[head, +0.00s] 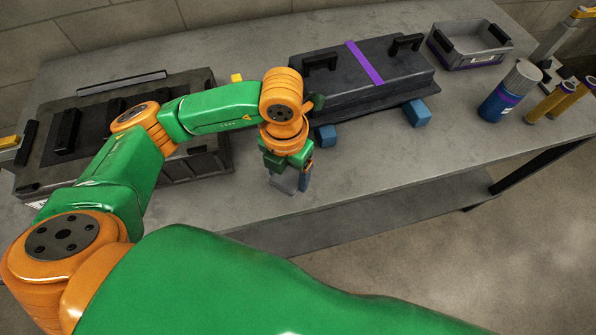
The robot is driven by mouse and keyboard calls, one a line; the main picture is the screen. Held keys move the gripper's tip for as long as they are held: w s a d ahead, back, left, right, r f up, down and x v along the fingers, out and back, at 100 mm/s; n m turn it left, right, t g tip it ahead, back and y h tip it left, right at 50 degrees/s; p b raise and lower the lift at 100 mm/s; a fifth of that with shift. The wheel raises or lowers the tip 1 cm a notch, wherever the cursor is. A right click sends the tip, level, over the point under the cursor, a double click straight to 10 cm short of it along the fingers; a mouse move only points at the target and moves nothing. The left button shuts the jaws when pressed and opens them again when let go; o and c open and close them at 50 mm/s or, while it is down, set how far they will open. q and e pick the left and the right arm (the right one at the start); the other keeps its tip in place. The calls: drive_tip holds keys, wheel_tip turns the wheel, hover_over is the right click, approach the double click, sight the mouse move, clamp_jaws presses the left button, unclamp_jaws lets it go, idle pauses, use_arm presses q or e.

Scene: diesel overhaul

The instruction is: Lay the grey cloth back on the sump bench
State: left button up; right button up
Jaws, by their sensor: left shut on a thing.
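My left gripper (288,172) points down over the front part of the grey sump bench (375,165), left of and in front of the dark sump. It is shut on a small light-grey piece, which I take to be the grey cloth (281,184). The cloth is mostly hidden by the gripper, and I cannot tell whether it touches the bench top. My right gripper is not in view.
A dark case (190,165) stands at left. A grey bin (470,58), a blue bottle (497,102) and gold cylinders (548,104) stand at right. The front strip between is clear.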

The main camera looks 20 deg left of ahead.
sight(297, 183)
use_arm(q)
drive_tip(key=w+f, duration=0.1)
drive_tip(key=f, duration=0.2)
drive_tip(key=w+d+f, duration=0.1)
drive_tip(key=f, duration=0.1)
drive_tip(key=shift+w+f, duration=0.3)
drive_tip(key=shift+w, duration=0.05)
drive_tip(key=shift+f, duration=0.4)
drive_tip(key=shift+f, duration=0.25)
drive_tip(key=shift+s+f+b, duration=0.15)
drive_tip(key=shift+b, duration=0.2)
drive_tip(key=o, duration=1.2)
drive_tip(key=shift+d, duration=0.1)
drive_tip(key=shift+o, duration=0.2)
drive_tip(key=shift+d, duration=0.15)
drive_tip(key=shift+s, duration=0.15)
